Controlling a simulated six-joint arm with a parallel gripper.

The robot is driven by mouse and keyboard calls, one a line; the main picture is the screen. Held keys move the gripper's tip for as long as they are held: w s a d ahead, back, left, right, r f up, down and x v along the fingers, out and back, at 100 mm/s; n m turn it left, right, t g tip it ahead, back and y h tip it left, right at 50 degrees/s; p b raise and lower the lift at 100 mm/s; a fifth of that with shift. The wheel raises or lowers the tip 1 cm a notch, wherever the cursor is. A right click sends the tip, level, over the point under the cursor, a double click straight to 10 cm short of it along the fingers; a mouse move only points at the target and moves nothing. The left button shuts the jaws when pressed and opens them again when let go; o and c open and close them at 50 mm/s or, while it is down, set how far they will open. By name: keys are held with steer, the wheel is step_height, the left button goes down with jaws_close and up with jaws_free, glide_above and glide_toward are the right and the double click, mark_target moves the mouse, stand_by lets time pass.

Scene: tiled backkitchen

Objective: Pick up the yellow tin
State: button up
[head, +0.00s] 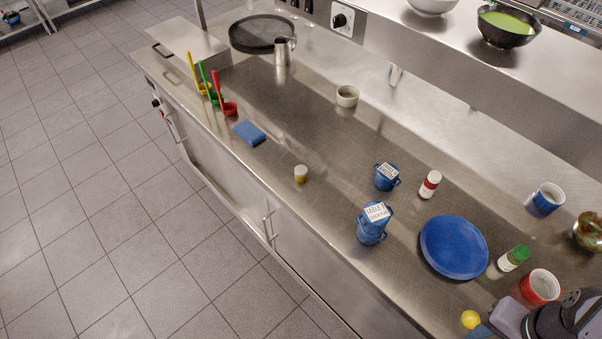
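My gripper's fingers cannot be made out in the head view.
A blue sponge (249,133) lies left of the tin.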

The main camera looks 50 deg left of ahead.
steer(key=shift+o, duration=0.8)
